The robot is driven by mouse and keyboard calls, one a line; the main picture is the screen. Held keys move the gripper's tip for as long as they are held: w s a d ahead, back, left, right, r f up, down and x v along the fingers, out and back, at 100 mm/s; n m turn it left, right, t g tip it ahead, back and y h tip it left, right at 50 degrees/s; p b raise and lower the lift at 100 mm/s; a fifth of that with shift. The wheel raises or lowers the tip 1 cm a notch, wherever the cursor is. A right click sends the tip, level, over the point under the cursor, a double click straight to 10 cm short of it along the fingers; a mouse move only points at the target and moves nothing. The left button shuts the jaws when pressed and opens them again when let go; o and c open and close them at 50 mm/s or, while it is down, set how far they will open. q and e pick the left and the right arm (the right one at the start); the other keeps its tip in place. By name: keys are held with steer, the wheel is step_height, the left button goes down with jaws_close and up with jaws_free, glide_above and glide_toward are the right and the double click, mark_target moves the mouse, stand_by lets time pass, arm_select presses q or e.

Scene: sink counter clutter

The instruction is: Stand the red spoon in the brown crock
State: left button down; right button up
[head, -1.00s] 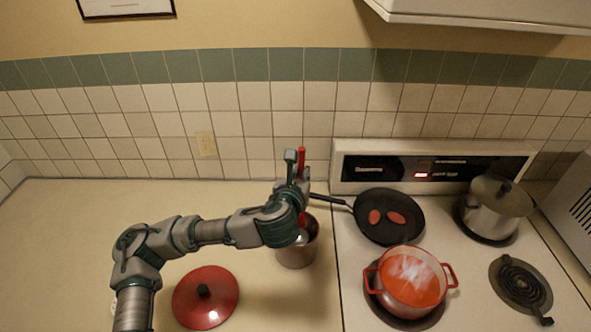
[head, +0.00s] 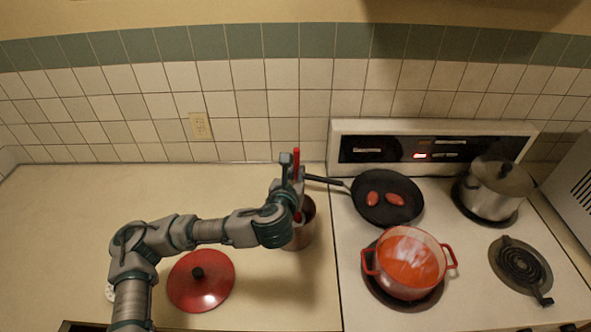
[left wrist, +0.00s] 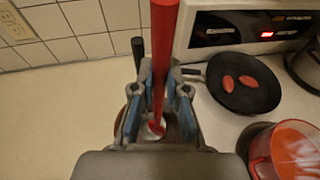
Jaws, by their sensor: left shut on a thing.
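The red spoon (head: 296,160) is upright in my left gripper (head: 291,180), which is shut on its handle. In the left wrist view the red handle (left wrist: 163,50) runs down between the two fingers (left wrist: 160,95). The brown crock (head: 304,236) stands on the counter left of the stove, partly hidden by my gripper and wrist. The spoon's lower part is at the crock's mouth and seems to reach inside; its tip is hidden. A dark upright handle (left wrist: 138,50) shows beside the spoon in the wrist view. My right gripper is not in view.
A red lid (head: 201,285) lies on the counter in front of my left arm. On the stove are a black pan (head: 386,212) whose handle points toward my gripper, a red pot (head: 408,270) and a steel pot (head: 492,192). The counter at the back left is clear.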

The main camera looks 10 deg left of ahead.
arm_select(q)
steer(key=shift+a+f, duration=0.15)
steer(key=shift+a, duration=0.65)
steer(key=c, duration=1.6)
jaws_free()
steer(key=shift+a, duration=0.25)
steer(key=shift+c, duration=0.2)
steer(key=o, duration=0.5)
steer(key=shift+v, duration=5.9)
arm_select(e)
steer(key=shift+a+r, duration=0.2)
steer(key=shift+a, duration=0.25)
arm_select(q)
steer(key=shift+d, duration=0.2)
